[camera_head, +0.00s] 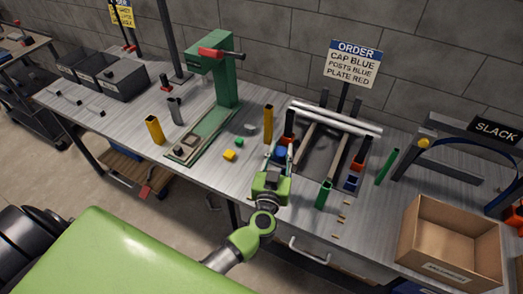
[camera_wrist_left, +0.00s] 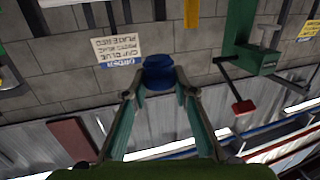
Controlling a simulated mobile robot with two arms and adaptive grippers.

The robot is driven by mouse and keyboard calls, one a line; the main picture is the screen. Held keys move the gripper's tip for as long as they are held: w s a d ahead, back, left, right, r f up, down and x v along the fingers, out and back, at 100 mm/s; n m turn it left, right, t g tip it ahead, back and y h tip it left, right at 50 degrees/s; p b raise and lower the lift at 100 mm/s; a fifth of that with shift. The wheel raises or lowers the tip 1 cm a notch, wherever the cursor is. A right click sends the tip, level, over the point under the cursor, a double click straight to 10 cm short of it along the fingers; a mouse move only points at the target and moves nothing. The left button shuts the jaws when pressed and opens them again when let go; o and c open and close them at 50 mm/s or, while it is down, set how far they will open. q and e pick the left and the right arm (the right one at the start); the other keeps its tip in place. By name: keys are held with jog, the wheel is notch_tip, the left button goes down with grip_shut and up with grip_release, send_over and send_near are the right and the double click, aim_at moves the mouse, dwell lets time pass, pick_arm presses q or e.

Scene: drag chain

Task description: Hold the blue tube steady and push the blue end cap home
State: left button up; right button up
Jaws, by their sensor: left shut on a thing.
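My left gripper (camera_head: 278,155) reaches over the front middle of the bench. In the left wrist view, its two fingertips (camera_wrist_left: 160,90) are closed on a dark blue rounded piece (camera_wrist_left: 159,72). I cannot tell whether this piece is the blue end cap or one end of the blue tube. A small dark blue block-like part (camera_head: 351,182) stands on the bench to the right of the gripper. I cannot clearly make out a separate blue tube. My right gripper is not in view.
A green press (camera_head: 225,80) stands left of the gripper. Yellow (camera_head: 229,155) and green (camera_head: 239,142) blocks lie near it. White rods (camera_head: 335,117) lie behind. A green upright piece (camera_head: 324,195) is close on the right. A cardboard box (camera_head: 450,245) stands at the right end.

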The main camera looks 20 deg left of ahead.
pick_arm(q)
jog(key=shift+d+r+m+h, duration=0.3)
jog(key=shift+d+r, duration=0.05)
jog(key=shift+d, duration=0.4)
jog(key=shift+h, duration=0.3)
jog(key=shift+s+d+f+b, duration=0.15)
jog(key=shift+f+b, duration=0.6)
jog(key=shift+f, duration=0.75)
jog(key=shift+w+d+f+b, duration=0.1)
jog(key=shift+d+f+b, duration=0.15)
jog(key=shift+f+b, duration=0.85)
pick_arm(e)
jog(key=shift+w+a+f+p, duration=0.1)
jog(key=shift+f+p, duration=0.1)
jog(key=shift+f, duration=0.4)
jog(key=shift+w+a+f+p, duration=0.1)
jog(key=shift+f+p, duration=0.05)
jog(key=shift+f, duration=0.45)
pick_arm(q)
jog(key=shift+f, duration=0.35)
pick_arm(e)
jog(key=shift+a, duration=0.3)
pick_arm(q)
jog(key=shift+p, duration=0.4)
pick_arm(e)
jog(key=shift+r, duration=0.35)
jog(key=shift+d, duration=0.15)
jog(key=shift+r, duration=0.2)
